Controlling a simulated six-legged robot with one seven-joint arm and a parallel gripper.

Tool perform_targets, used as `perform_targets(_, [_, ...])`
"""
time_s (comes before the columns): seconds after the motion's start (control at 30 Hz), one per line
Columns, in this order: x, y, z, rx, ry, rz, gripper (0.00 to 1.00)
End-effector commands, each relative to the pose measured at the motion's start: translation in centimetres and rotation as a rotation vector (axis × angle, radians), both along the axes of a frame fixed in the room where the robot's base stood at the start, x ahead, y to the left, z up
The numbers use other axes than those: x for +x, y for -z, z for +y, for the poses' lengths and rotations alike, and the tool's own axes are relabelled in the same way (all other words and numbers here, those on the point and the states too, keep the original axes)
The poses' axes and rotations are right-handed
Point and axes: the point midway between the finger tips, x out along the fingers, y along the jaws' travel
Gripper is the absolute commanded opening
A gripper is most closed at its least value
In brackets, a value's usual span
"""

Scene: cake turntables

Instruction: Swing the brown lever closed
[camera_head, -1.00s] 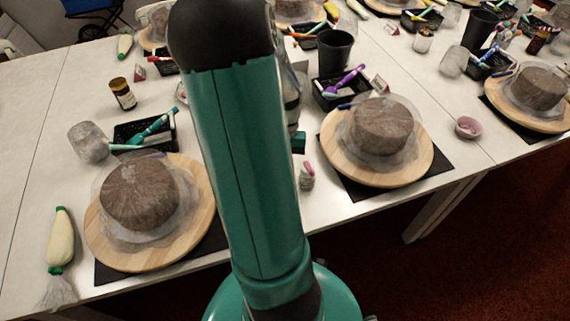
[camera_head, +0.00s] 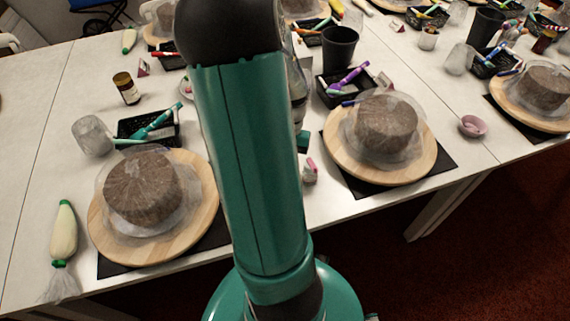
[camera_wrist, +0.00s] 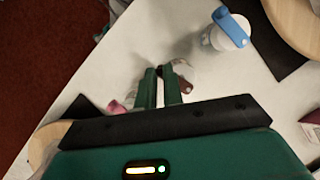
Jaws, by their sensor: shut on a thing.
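In the wrist view my gripper (camera_wrist: 160,76) reaches over the white table with its two green fingers close together. The brown lever (camera_wrist: 186,86) shows as a dark red-brown piece at and just right of the fingertips, on a small pale, clear container (camera_wrist: 190,70). The fingers are shut on the brown lever, though the contact is small and partly hidden by them. The lever's exact angle cannot be told. In the head view my arm hides the lever and most of the gripper.
A white container with a blue lever (camera_wrist: 232,28) stands to the upper right in the wrist view. A pink-topped item (camera_head: 310,170) stands right of my arm. Cakes on wooden turntables (camera_head: 205,225) (camera_head: 350,170) flank the arm. The table's front edge is close.

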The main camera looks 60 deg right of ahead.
Motion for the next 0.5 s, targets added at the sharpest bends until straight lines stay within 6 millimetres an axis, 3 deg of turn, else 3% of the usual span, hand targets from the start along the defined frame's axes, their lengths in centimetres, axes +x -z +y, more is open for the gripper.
perform_targets(0.47, [0.01,0.0,0.0,0.0,0.0,0.0,0.0])
perform_targets(0.5, [0.01,0.0,0.0,0.0,0.0,0.0,0.15])
